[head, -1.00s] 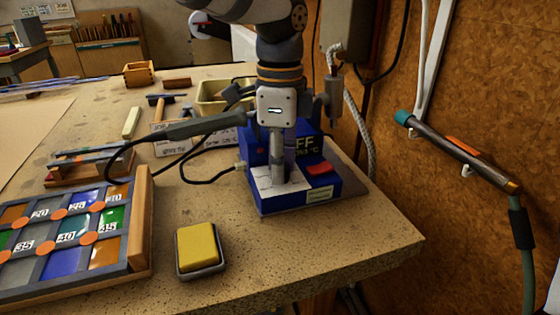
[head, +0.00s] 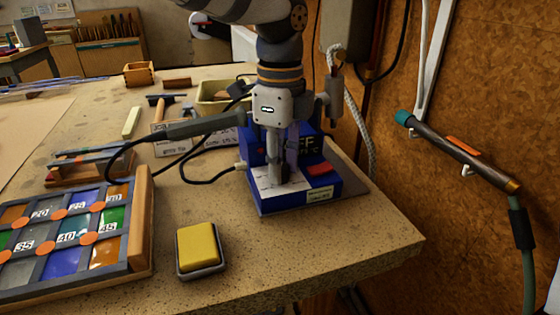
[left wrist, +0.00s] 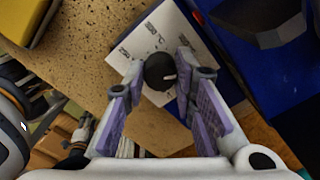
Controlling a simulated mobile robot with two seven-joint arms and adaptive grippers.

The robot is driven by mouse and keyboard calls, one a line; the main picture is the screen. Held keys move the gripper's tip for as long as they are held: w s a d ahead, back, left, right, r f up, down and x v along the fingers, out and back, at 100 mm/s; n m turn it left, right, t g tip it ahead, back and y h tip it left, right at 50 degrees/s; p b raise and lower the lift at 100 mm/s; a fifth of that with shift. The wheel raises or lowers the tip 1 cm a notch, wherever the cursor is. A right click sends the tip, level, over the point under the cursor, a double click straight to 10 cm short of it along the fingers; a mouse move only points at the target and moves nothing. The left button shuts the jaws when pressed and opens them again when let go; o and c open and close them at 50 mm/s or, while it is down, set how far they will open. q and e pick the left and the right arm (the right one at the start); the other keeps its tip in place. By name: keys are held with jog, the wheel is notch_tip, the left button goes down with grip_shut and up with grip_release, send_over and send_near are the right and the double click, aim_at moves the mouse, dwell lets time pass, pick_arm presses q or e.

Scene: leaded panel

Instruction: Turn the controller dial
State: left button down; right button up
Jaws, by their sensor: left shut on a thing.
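The controller is a blue box (head: 290,204) near the bench's right edge, with a white label panel and a red switch (head: 320,168). Its black dial (left wrist: 160,72) sits on the white panel in the left wrist view, with a light pointer mark. My left gripper (head: 282,173) points down over the panel, its two fingers on either side of the dial and shut on it. In the head view the fingers and wrist hide most of the dial and part of the display, where "FF" shows partly. My right gripper is not in view.
A yellow sponge in a grey tray (head: 200,248) lies in front. The leaded glass panel (head: 70,240) with a wooden edge is at left. A soldering iron (head: 190,128) with a black cable lies behind, left of the controller. A tube hangs on the right wall (head: 460,152).

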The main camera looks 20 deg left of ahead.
pick_arm(q)
jog(key=c, duration=1.3)
grip_release()
notch_tip(320, 180, up, 12)
jog(key=shift+f, duration=0.1)
